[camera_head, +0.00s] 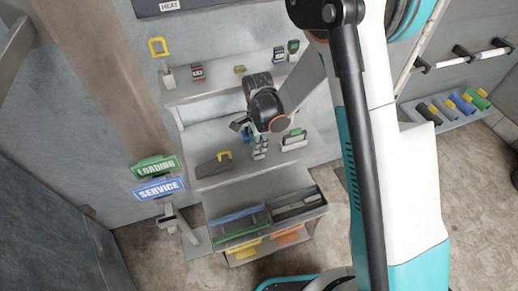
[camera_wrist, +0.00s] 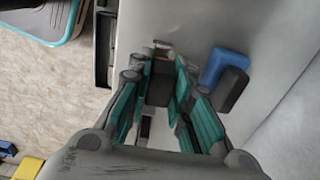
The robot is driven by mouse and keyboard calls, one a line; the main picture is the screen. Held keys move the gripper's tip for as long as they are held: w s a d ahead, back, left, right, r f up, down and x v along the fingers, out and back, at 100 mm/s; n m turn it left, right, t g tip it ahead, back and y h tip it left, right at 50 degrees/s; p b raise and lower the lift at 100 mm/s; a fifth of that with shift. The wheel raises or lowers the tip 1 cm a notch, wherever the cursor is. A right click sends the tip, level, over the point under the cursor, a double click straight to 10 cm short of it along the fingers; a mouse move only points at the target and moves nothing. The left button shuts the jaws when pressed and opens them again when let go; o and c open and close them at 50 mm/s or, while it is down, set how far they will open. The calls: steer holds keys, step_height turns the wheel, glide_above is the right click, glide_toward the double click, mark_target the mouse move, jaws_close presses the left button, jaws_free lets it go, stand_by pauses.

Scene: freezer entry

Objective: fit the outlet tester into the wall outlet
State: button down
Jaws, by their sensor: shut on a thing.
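My gripper (camera_head: 259,150) reaches down over the middle shelf of the wall unit. In the wrist view my gripper (camera_wrist: 158,85) has its teal-padded fingers closed around a small dark grey block (camera_wrist: 160,90) with a tan-orange end. This block may be the outlet tester, but its face and prongs are hidden by the fingers. In the head view the held thing is mostly covered by my gripper and too small to make out. I cannot clearly pick out the wall outlet in either view.
A blue and black angled piece (camera_wrist: 225,75) lies right of the fingers. A dark tool with a yellow handle (camera_head: 215,165) lies on the shelf (camera_head: 205,133). Small items line the upper shelf (camera_head: 220,84); bins (camera_head: 300,204) stand below.

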steer(key=shift+r+p, duration=1.15)
steer(key=shift+r, duration=1)
